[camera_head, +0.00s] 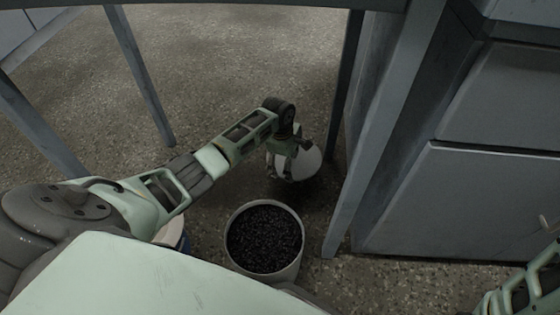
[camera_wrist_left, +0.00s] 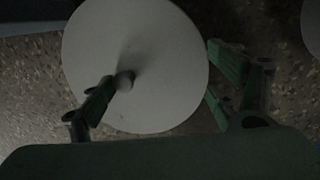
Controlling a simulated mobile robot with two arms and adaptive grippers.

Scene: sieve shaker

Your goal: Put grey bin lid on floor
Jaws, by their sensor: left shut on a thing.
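The grey bin lid (camera_head: 308,162) is a pale round disc under my left gripper (camera_head: 292,148) in the head view, between the table legs. In the left wrist view the lid (camera_wrist_left: 160,50) fills the middle, with a small knob on its face. One finger of my left gripper (camera_wrist_left: 165,85) lies across the lid near the knob and the other is at its right edge. The gripper is shut on the lid; the exact contact is too dark to see. The gap between lid and floor cannot be judged. My right gripper is out of view; only part of my right arm shows.
An open pale bin (camera_head: 232,262) full of black granules stands on the floor in front of the lid. Table legs (camera_head: 140,75) and a grey cabinet (camera_head: 470,200) flank the speckled floor (camera_head: 230,60), which is clear farther back.

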